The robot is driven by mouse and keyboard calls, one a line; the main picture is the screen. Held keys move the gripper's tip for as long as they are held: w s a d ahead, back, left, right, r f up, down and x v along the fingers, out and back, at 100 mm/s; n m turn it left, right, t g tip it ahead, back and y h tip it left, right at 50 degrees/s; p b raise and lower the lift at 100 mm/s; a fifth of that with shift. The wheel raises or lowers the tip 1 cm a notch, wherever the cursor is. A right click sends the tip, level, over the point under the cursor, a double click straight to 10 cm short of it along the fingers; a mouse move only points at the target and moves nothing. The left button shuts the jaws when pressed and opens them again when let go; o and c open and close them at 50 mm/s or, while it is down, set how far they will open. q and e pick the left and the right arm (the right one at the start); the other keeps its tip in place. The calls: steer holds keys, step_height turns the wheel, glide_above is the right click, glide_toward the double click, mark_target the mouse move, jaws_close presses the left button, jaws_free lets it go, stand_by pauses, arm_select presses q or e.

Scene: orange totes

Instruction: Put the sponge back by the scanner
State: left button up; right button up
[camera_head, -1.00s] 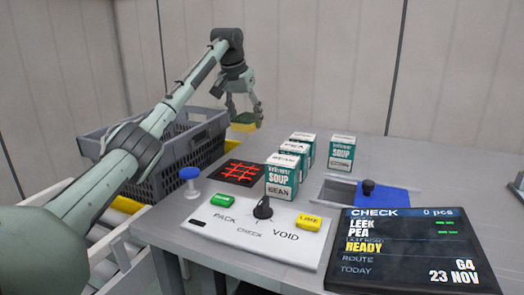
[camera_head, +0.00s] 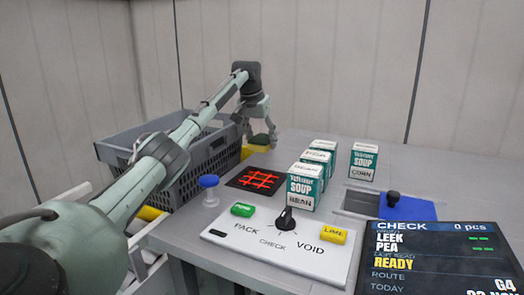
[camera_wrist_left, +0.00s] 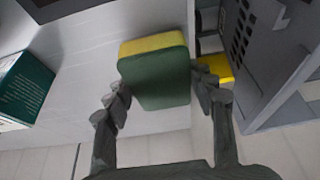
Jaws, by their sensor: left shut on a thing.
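The sponge has a green side and a yellow side. In the head view the sponge (camera_head: 261,139) is between the fingers of my left gripper (camera_head: 258,128), behind the scanner. In the left wrist view the sponge (camera_wrist_left: 155,80) is between the fingertips of the same gripper (camera_wrist_left: 160,85), green side facing the camera. The gripper is shut on it. I cannot tell whether the sponge touches the table. The scanner (camera_head: 261,180) is a black square with glowing red lines, flat on the table. My right gripper is out of view.
A grey crate (camera_head: 183,172) stands left of the scanner. Soup boxes (camera_head: 305,186) stand to its right, with a corn box (camera_head: 363,161) farther off.

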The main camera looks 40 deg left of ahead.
mark_target(262, 149)
arm_select(q)
step_height(262, 149, down, 3)
steer(key=shift+f, duration=0.35)
steer(key=o, duration=0.8)
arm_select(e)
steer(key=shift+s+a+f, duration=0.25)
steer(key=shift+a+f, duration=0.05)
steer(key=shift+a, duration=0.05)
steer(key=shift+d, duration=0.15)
arm_select(q)
steer(key=shift+r, duration=0.25)
steer(key=shift+v, duration=5.95)
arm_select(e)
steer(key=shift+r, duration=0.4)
